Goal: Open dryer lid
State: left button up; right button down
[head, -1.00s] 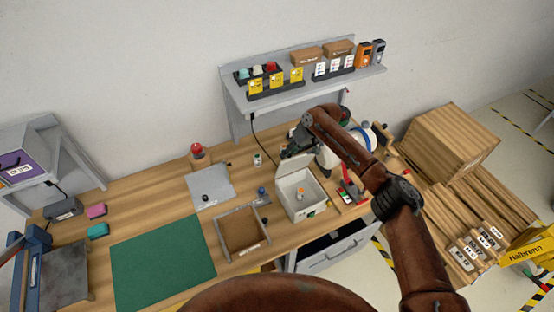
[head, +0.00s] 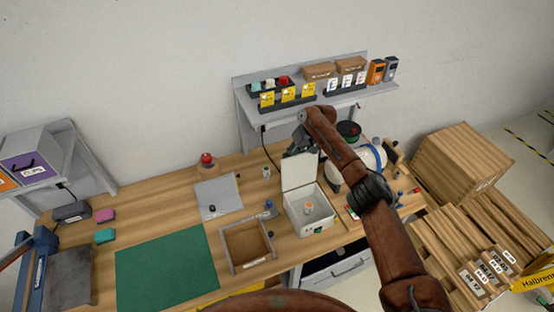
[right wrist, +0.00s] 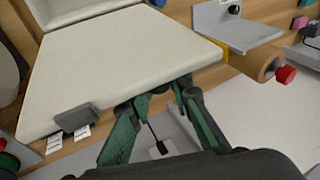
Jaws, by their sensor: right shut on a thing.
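The dryer is a white box (head: 311,225) on the wooden bench in the head view. Its lid (head: 299,172) stands raised at the back edge, so the inside is visible, with a small orange-topped item (head: 309,208) in it. My right gripper (head: 298,146) is at the top edge of the lid. In the right wrist view the lid (right wrist: 120,62) fills the upper left, with a grey catch (right wrist: 77,117) on its edge. The right gripper's fingers (right wrist: 160,92) reach that edge, shut on the lid; the exact contact is partly hidden. My left gripper is out of view.
A wooden tray (head: 246,247), a grey plate (head: 217,198) and a green mat (head: 168,268) lie left of the dryer. A shelf (head: 330,112) with bins stands behind. A white cylinder (head: 362,166) is close on the right, beside my right arm.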

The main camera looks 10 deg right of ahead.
jog(key=shift+w, duration=0.35)
jog(key=shift+d, duration=0.1)
jog(key=c, duration=1.8)
grip_release()
jog(key=v, duration=1.2)
